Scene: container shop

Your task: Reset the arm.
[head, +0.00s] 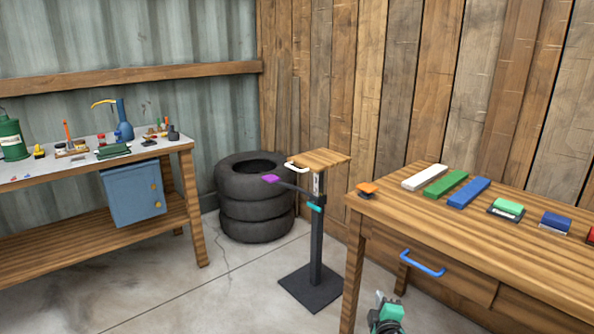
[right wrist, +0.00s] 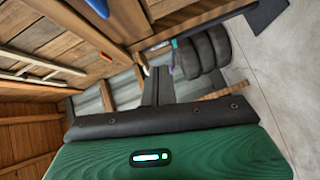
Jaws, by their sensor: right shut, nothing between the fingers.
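A dark post stand (head: 316,245) on a flat square base stands on the floor between the two benches. A thin dark arm (head: 292,187) with a purple tip (head: 270,179) sticks out from it to the left, with a teal part (head: 315,207) on the post. A small wooden top with a white handle (head: 297,168) sits above. My right gripper (head: 380,296) is low at the bottom edge, shut and empty, apart from the stand. In the right wrist view its fingers (right wrist: 158,86) show, and the post (right wrist: 205,26) lies sideways beyond them. My left gripper is out of view.
A wooden workbench (head: 460,240) with a blue drawer handle (head: 422,263) stands at right, close to my right gripper. Stacked tires (head: 255,208) stand behind the stand's arm. A cluttered bench (head: 188,145) with a blue cabinet (head: 134,193) is at left. Floor left of the stand is clear.

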